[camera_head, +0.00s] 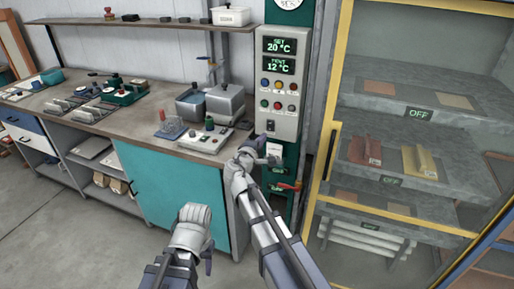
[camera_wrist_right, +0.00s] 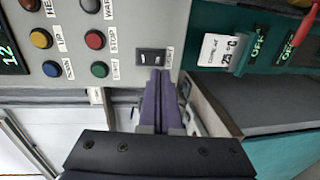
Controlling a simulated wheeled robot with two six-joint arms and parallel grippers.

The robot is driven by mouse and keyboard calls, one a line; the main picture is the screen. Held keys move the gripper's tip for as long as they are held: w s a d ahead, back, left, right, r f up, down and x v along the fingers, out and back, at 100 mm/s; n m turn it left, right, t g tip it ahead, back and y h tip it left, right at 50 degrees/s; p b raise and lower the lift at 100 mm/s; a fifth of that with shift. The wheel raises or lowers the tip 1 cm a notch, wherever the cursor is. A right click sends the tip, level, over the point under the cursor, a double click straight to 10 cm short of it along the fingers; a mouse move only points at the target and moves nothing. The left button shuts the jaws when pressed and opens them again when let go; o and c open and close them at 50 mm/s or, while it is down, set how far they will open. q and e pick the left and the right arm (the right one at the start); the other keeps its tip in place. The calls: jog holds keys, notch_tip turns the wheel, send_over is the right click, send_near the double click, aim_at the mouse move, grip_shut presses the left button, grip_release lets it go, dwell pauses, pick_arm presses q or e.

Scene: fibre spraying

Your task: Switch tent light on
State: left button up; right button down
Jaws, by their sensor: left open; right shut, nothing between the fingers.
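A grey control panel (camera_head: 279,85) hangs on the wall at the centre of the head view. A small black rocker switch (camera_head: 270,125) sits at its lower left. In the right wrist view the same switch (camera_wrist_right: 151,57) shows with white marks and a small label too blurred to read. My right gripper (camera_wrist_right: 159,82) is shut and empty, its purple fingertips close below the switch in that picture; I cannot tell if they touch it. In the head view my right gripper (camera_head: 262,143) is just under the panel. My left gripper (camera_head: 206,255) is open, low in front of the teal cabinet.
Coloured buttons (camera_wrist_right: 95,40) lie beside the switch. A temperature card (camera_wrist_right: 219,52) and green OFF displays are on the teal box. A glass-fronted tent (camera_head: 405,150) with a yellow frame stands right. The workbench (camera_head: 95,128) with tools and pots runs left.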

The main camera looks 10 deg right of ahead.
pick_arm(q)
jog(key=shift+f, duration=0.35)
pick_arm(e)
jog(key=shift+x, duration=2.6)
jog(key=shift+w+d+f+b, duration=0.15)
jog(key=shift+w+f+b, duration=0.1)
jog(key=shift+b, duration=0.2)
jog(key=shift+s+r, duration=0.1)
jog(key=shift+r, duration=0.1)
jog(key=shift+s+f, duration=0.15)
jog(key=shift+s, duration=0.2)
pick_arm(q)
jog(key=shift+s+a+f+b, duration=0.25)
jog(key=shift+a+f+b, duration=0.6)
jog(key=shift+a+f, duration=0.2)
pick_arm(e)
send_near(270, 130)
jog(key=s+a+f, duration=0.3)
jog(key=s+a, duration=0.1)
jog(key=s, duration=0.1)
jog(key=shift+s, duration=0.3)
jog(key=shift+f, duration=0.1)
